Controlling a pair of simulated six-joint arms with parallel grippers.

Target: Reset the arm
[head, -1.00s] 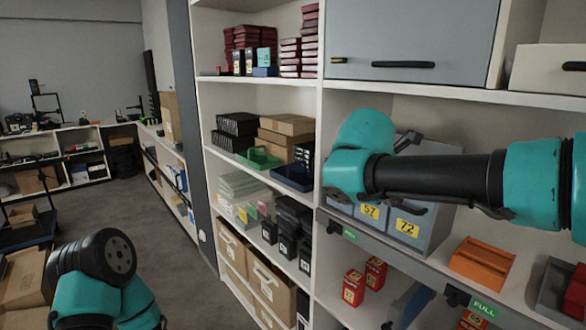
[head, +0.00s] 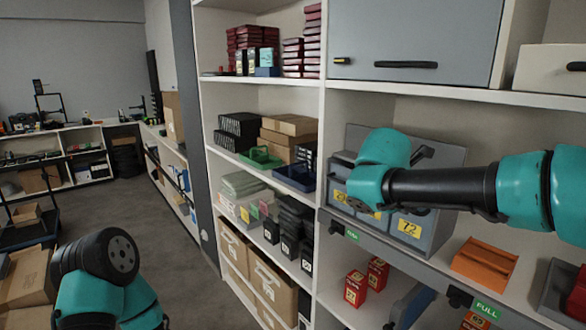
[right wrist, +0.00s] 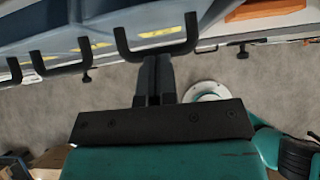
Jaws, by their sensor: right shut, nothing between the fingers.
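My right arm reaches in from the right of the head view, across the front of a grey bin unit with yellow number labels (head: 432,232). Its gripper is hidden there. In the right wrist view my right gripper (right wrist: 157,62) is shut and empty. Its dark fingertips are close to a black bin handle (right wrist: 158,50); I cannot tell whether they touch it. My left arm shows at the lower left of the head view, but its gripper is not visible.
A grey cabinet door (head: 412,40) is above my right arm. Stacked black boxes (head: 238,131) and a green tray (head: 260,158) are left of it. Open grey floor (head: 130,215) lies at the left.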

